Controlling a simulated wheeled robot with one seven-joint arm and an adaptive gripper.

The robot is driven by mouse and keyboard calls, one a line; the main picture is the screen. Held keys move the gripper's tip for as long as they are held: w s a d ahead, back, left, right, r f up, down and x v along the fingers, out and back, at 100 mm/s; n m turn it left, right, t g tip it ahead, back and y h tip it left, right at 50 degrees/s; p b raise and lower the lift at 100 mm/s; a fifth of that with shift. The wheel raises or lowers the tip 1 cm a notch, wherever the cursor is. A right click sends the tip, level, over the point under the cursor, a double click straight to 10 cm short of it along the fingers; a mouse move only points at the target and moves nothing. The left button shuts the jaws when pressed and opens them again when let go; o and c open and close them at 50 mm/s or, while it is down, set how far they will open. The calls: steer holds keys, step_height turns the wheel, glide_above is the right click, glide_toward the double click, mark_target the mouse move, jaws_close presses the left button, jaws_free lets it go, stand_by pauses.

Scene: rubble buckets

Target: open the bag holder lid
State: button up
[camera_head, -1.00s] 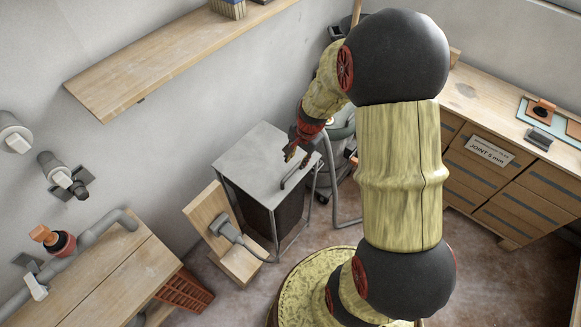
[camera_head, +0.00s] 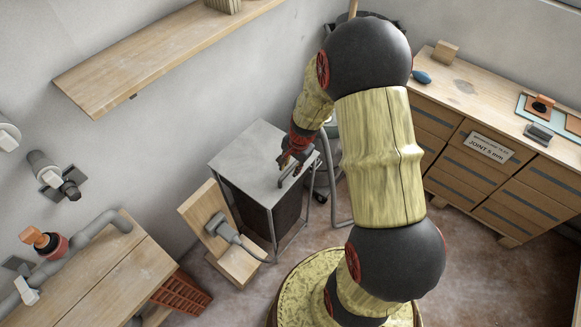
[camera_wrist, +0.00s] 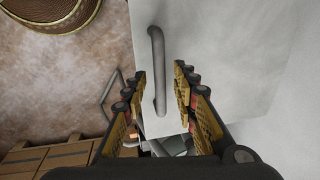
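The bag holder (camera_head: 262,205) is a dark box in a metal frame against the wall, with a flat grey lid (camera_head: 243,152) lying closed on top. A bar handle (camera_head: 286,181) is fixed near the lid's right front edge. In the wrist view, the grey handle (camera_wrist: 157,60) runs lengthwise along the edge of the pale lid (camera_wrist: 215,50). My gripper (camera_head: 287,162) is above the handle. In the wrist view, its two fingers (camera_wrist: 159,76) are apart, one on each side of the handle, with gaps visible. I cannot tell how far down they reach around it.
A wooden stand with a grey tool (camera_head: 232,238) is left of the bag holder. A wall shelf (camera_head: 165,50) hangs above left. A workbench (camera_head: 110,270) is at lower left, and a drawer cabinet (camera_head: 480,170) is at right. Brown floor lies in front.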

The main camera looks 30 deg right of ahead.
steer(key=shift+c, duration=1.3)
steer(key=c, duration=0.4)
jaws_close()
